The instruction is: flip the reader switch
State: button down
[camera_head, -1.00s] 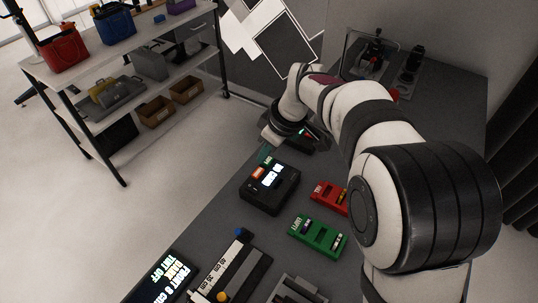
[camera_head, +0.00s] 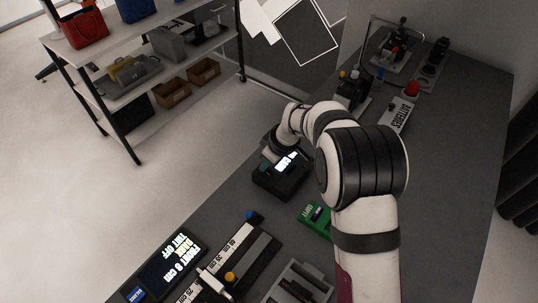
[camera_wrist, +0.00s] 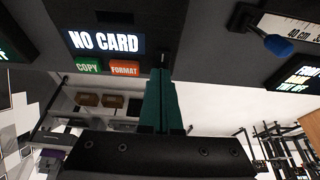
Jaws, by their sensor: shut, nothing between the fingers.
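The reader (camera_head: 279,188) is a black box on the dark table, with a lit screen. In the wrist view its black face (camera_wrist: 180,25) fills the top, with a "NO CARD" screen (camera_wrist: 106,42), a green COPY button (camera_wrist: 88,66) and an orange FORMAT button (camera_wrist: 124,69). A small dark stub, seemingly the switch (camera_wrist: 162,59), stands right of the screen. My gripper (camera_wrist: 163,72) has its green fingers together and empty, tips at or very near this stub; contact cannot be told. In the head view my gripper (camera_head: 268,160) is over the reader's far-left side.
A green device (camera_head: 315,218) lies right of the reader, partly behind my arm. A ruler rail with a blue knob (camera_head: 250,215) and a lit display (camera_head: 172,262) are nearer. A white BATTERIES box (camera_head: 397,117) lies farther back. Shelves (camera_head: 150,75) stand left.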

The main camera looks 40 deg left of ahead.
jog(key=shift+f, duration=0.15)
jog(key=shift+a+f, duration=0.2)
dwell(0.3)
jog(key=shift+d, duration=0.1)
jog(key=shift+d+f, duration=0.1)
jog(key=shift+d, duration=0.7)
jog(key=v, duration=1.4)
jog(key=shift+a, duration=0.3)
